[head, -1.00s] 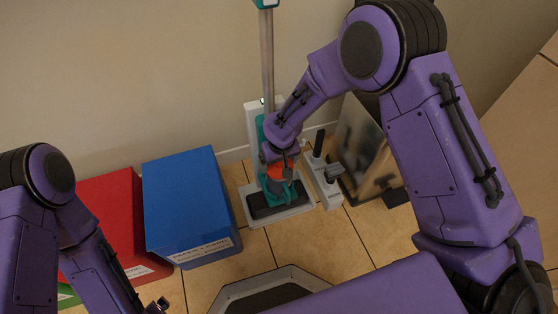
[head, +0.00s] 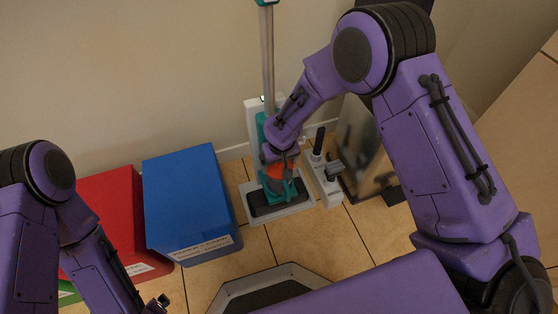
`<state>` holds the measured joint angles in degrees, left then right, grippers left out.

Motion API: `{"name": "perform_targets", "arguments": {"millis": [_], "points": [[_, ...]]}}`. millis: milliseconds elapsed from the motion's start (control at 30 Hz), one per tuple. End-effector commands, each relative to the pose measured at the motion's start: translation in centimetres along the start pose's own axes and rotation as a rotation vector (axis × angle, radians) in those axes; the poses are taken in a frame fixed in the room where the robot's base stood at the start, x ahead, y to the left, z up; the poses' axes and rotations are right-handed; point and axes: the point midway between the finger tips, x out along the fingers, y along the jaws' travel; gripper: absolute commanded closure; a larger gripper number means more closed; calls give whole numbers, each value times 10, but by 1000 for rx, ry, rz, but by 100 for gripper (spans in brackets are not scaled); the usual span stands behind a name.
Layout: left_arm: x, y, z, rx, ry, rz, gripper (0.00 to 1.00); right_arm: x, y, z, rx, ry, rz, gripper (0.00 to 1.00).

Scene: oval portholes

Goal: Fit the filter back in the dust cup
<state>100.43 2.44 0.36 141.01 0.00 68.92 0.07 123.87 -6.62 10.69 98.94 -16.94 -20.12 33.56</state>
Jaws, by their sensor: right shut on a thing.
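An upright vacuum (head: 268,118) in teal stands by the wall, its grey pole rising and its dark floor head (head: 262,208) on a pale base. The orange-red dust cup area (head: 281,173) shows low on its front. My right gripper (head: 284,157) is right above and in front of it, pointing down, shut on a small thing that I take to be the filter. The filter itself is mostly hidden by the gripper and wrist, so I cannot tell whether it touches the cup. My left gripper (head: 158,303) is at the bottom edge, away from the vacuum, its jaws too small to read.
A blue box (head: 188,200) and a red box (head: 108,210) stand left of the vacuum. A pale holder with dark attachments (head: 325,180) stands just right of it, and a dark glossy panel (head: 362,150) leans on the wall.

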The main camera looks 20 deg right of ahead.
Motion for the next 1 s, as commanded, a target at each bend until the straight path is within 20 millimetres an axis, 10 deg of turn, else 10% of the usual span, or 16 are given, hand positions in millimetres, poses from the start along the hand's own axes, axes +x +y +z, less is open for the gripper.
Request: {"name": "perform_targets", "arguments": {"millis": [433, 467, 733, 1000], "points": [[-5, 0, -2, 0, 0, 0, 0, 1, 0, 0, 0, 1, 0, 37], [-5, 0, -2, 0, 0, 0, 0, 1, 0, 0, 0, 1, 0, 1], [-4, 0, -3, 1, 3, 0, 0, 0, 0, 0, 0, 1, 0, 0], [-32, -3, -17, 4, 7, -1, 0, -62, 0, -2, 0, 3, 0, 0]]}}
